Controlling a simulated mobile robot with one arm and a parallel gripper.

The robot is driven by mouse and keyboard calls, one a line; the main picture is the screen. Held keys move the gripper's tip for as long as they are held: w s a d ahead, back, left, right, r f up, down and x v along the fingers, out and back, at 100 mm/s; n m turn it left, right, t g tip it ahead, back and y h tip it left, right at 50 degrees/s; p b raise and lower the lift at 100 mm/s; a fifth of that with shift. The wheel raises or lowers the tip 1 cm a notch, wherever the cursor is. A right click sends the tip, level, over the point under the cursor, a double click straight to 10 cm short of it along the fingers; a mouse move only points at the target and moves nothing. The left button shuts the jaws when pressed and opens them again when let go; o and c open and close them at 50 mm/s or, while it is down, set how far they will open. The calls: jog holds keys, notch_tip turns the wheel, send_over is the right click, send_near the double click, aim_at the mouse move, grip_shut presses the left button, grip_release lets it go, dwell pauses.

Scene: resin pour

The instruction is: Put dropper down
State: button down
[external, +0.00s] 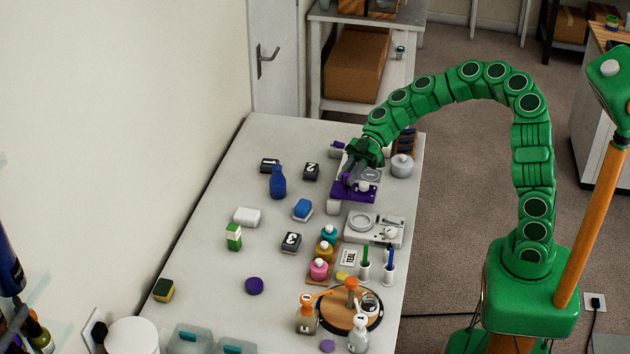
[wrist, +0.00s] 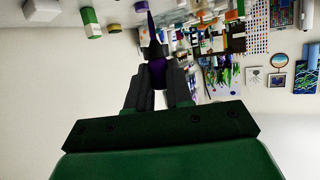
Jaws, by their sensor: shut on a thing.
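In the external view my gripper (external: 352,178) hangs over the far right part of the white table (external: 210,195). It is just above or beside a purple tray (external: 368,193), and I cannot tell whether the dropper touches it. The dropper is mostly hidden there by my gripper and the clutter.
A grey lidded pot (external: 402,165) stands right of my gripper. The table's left middle has free room.

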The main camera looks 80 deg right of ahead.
jog(key=w+a+n+g, duration=0.2)
jog(key=w+a, duration=0.1)
jog(key=a, duration=1.3)
jog(key=w+a+n+g, duration=0.1)
jog(key=w+a, duration=0.3)
jog(key=a, duration=1.3)
jog(key=shift+y, duration=0.4)
jog(key=shift+w+a+f, duration=0.9)
jog(key=shift+w+f, duration=1.1)
jog(key=shift+w, duration=0.1)
jog(key=shift+w+a+f, duration=0.85)
jog(key=shift+w+f, duration=1.2)
jog(key=shift+w, duration=0.1)
jog(key=shift+w+a+f, duration=0.9)
jog(key=shift+w+f, duration=1.1)
jog(key=shift+w, duration=0.1)
jog(key=shift+f, duration=0.15)
jog(key=c, duration=1)
grip_release()
